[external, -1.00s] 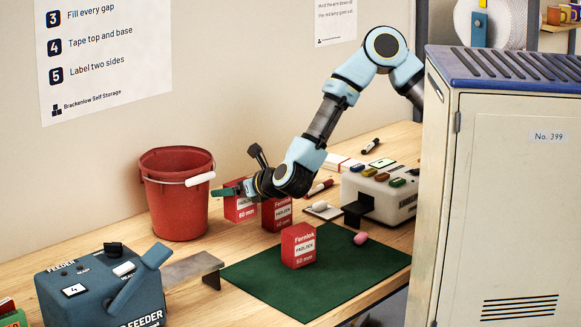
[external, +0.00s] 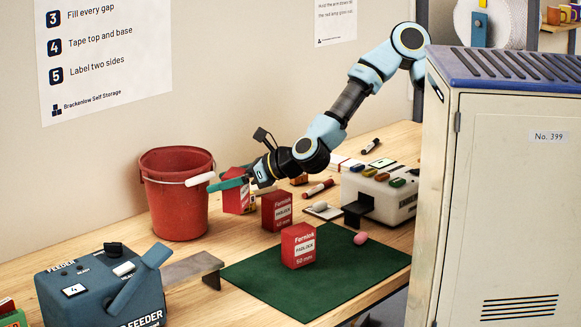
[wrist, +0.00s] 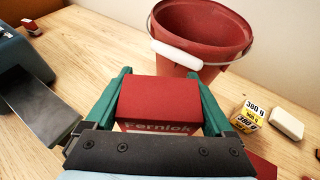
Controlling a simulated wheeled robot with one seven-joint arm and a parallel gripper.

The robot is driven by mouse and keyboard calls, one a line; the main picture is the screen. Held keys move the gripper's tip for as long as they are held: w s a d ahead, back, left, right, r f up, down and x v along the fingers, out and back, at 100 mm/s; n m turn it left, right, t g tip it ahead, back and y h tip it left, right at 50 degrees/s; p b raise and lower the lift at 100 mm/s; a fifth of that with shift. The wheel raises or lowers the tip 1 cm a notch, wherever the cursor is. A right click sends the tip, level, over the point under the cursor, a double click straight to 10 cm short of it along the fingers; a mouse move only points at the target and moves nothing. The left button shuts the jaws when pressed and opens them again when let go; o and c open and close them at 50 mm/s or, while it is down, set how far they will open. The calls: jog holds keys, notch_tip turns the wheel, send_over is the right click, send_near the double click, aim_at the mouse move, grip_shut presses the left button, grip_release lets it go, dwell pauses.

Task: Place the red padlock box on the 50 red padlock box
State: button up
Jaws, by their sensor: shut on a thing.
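My gripper (external: 234,182) is shut on a red padlock box (external: 236,198), held a little above the table in front of the red bucket. In the wrist view the box (wrist: 160,100) sits between the two green fingers, with part of the "Fernlok" lettering showing. The red 50 mm padlock box (external: 299,246) stands upright on the green mat (external: 345,275), its top clear. Another red padlock box (external: 277,211) stands between them, at the mat's back edge; its size print is too small to read.
A red bucket (external: 176,212) with a white handle grip is close behind the held box. A blue feeder (external: 90,290) with a metal chute stands front left. A pale button box (external: 380,190) stands right. A pink piece (external: 361,238) lies on the mat. A tall cabinet (external: 510,210) fills the right.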

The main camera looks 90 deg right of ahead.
jog(key=s+a+r+n+g+y, duration=0.2)
jog(key=s+a+r+n+y, duration=0.2)
jog(key=s+n+y, duration=0.3)
jog(key=s+a+r+n+g+y, duration=0.1)
jog(key=s+a+r+n+y, duration=0.25)
jog(key=s+n+y, duration=0.35)
jog(key=m+h, duration=0.1)
jog(key=m, duration=0.1)
send_over(290, 233)
notch_tip(290, 233, down, 10)
jog(key=shift+d+f, duration=0.1)
jog(key=o, duration=1.4)
jog(key=b+v, duration=0.1)
jog(key=v, duration=1.1)
jog(key=shift+r, duration=0.25)
